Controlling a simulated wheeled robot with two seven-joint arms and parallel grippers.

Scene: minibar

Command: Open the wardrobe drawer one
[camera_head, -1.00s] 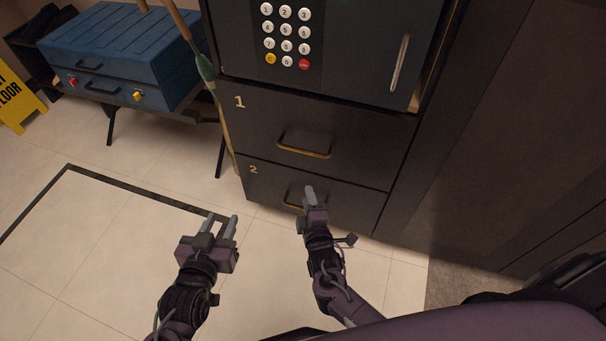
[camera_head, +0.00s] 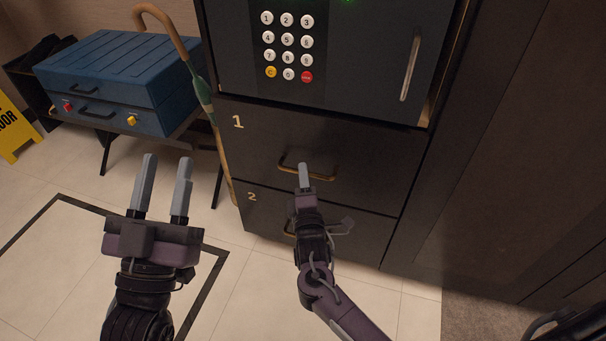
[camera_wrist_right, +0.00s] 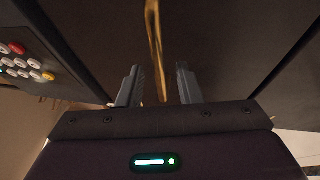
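Drawer one (camera_head: 375,152) is the dark front marked "1", below the keypad compartment, and it is shut. Its brass bar handle (camera_head: 325,177) also shows in the right wrist view (camera_wrist_right: 154,45). My right gripper (camera_head: 304,166) is at the handle in the head view, its fingers overlapping the bar. In the right wrist view my right gripper (camera_wrist_right: 158,68) has its fingers apart, with the handle lying in line with the gap between them. I cannot tell whether they touch it. My left gripper (camera_head: 168,157) is open and empty, left of the cabinet over the floor.
Drawer two (camera_head: 350,220) is below, shut, its handle mostly hidden by my right arm. Above is the keypad door (camera_head: 370,50) with a vertical handle. A cane (camera_head: 215,125) leans at the cabinet's left edge. A blue case (camera_head: 115,70) stands on a stand behind my left gripper.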

